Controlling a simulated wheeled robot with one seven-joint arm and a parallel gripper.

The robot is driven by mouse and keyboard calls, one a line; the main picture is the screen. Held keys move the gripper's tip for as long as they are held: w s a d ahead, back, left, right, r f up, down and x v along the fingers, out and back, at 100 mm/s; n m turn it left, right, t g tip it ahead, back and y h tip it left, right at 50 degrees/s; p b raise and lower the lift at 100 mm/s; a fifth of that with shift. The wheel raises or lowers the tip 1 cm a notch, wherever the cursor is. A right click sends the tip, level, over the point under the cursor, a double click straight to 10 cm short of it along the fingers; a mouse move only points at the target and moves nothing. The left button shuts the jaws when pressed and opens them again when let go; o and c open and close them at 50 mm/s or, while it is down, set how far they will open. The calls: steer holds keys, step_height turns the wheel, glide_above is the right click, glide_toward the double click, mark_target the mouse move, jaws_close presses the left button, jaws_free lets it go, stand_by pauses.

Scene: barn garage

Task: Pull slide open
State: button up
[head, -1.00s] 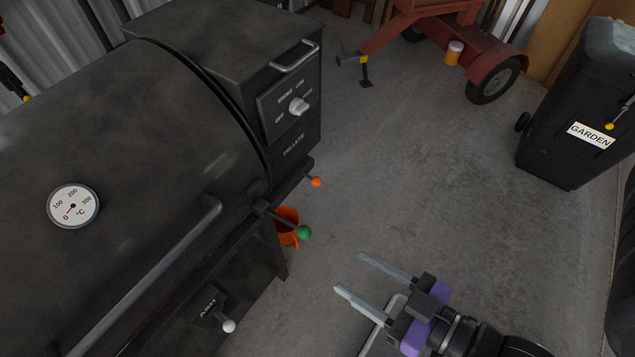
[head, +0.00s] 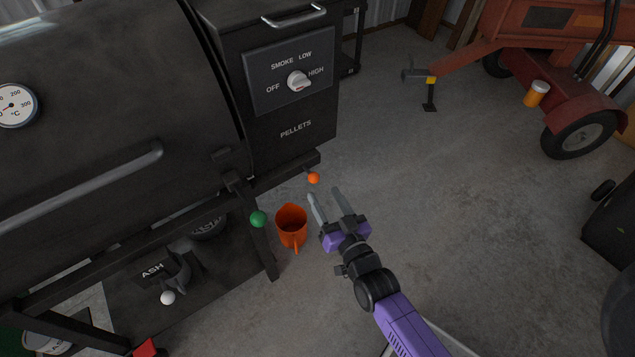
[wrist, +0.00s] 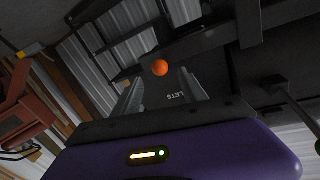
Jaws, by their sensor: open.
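The task's slide is not labelled, so I cannot tell for sure which knob belongs to it. An orange ball knob (head: 314,178) sticks out below the smoker's pellet hopper (head: 290,120). A green ball knob (head: 258,219) sits on a rod to its left, and a white ball knob (head: 167,298) is at the ash door. My gripper (head: 325,194) is open and empty, its fingertips close to the orange knob. In the wrist view the orange knob (wrist: 160,68) appears between and just beyond the fingertips (wrist: 160,80); I see no contact.
An orange jug (head: 291,226) stands below the hopper, left of my gripper. The smoker's lid handle (head: 110,185) and front rail are further left. A red trailer (head: 540,50) stands at the back right.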

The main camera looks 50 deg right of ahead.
mark_target(316, 182)
steer(key=x, duration=0.7)
steer(key=shift+w+d+b, duration=0.15)
steer(key=shift+w+b, duration=0.15)
steer(key=shift+b, duration=0.05)
jaws_close()
stand_by(1.1)
